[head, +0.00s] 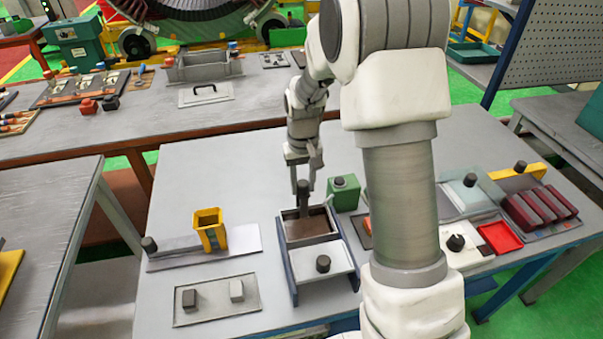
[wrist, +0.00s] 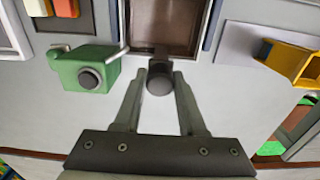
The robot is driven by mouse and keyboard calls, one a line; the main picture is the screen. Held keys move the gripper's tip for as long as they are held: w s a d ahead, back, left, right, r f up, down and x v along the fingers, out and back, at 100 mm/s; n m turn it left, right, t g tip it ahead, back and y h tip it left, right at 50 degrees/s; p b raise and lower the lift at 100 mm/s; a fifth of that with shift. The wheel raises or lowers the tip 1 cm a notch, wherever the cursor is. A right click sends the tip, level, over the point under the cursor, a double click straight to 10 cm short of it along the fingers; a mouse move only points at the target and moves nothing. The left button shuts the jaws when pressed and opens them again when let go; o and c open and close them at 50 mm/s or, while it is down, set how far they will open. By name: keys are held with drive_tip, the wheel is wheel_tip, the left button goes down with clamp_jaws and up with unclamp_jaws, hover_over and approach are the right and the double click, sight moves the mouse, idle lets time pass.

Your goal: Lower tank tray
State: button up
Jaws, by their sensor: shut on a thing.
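The tank (head: 331,222) is a box between blue side rails near the middle of the table, with brown inside. A brown surface (wrist: 165,15) shows within pale walls at the top of the wrist view; I cannot tell whether it is the tray's floor or the tank's contents. My gripper (head: 303,182) points down at the tank's far edge. It is shut on a dark upright handle with a round knob (wrist: 160,82), which looks like the tray's handle. The handle reaches down to the brown part's edge. How deep the tray sits is hidden.
A pale lid with a black knob (head: 323,263) lies between the rails in front of the tank. A green box (head: 344,193) stands close right. A yellow holder (head: 210,230) stands left. A flat plate with two blocks (head: 216,299) lies front left.

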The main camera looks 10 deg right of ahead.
drive_tip(key=shift+f, duration=0.4)
drive_tip(key=o, duration=0.9)
drive_tip(key=shift+r, duration=0.1)
drive_tip(key=shift+o, duration=0.2)
drive_tip(key=shift+r+p, duration=2.05)
drive_tip(key=shift+r, duration=1)
